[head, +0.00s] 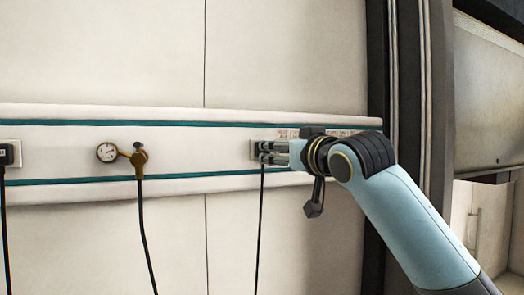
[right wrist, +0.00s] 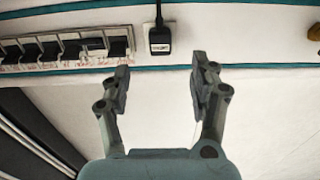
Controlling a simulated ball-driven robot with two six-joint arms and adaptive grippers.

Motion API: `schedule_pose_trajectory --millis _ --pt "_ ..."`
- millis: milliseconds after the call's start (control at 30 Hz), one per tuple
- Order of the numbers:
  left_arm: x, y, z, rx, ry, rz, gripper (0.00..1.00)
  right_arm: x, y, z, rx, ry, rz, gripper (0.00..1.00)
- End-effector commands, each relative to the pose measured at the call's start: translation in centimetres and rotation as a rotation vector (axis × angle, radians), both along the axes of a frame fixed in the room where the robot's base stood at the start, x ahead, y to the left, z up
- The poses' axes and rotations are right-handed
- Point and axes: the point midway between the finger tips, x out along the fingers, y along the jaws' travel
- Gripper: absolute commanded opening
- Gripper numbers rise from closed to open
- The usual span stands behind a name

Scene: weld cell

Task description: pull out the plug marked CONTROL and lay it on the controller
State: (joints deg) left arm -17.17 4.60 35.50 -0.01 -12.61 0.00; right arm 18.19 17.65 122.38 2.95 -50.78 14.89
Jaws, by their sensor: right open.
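A black plug (right wrist: 160,42) with a small pale label sits in the wall rail, its cord leading up in the right wrist view. The label is too small to read surely. In the head view its cord (head: 261,215) hangs down the wall and my gripper mostly hides the plug. My right gripper (head: 272,153) reaches the rail from the right. In the right wrist view the gripper (right wrist: 160,77) is open and empty, its fingers spread to either side of the plug's line, with the plug beyond the tips. I cannot make out the controller. My left gripper is out of view.
The wall rail (head: 70,140) has teal stripes. A round gauge (head: 106,152) on a brass fitting with a hose sits left of the plug. Another black plug (head: 6,155) is at the left edge. A row of black switches (right wrist: 70,49) lies beside the plug.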

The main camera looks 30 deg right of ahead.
Motion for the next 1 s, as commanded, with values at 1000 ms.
schedule_pose_trajectory --millis 1000 --pt "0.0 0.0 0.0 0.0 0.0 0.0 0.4 8.8 -0.5 0.0 0.0 0.001 0.0 0.62"
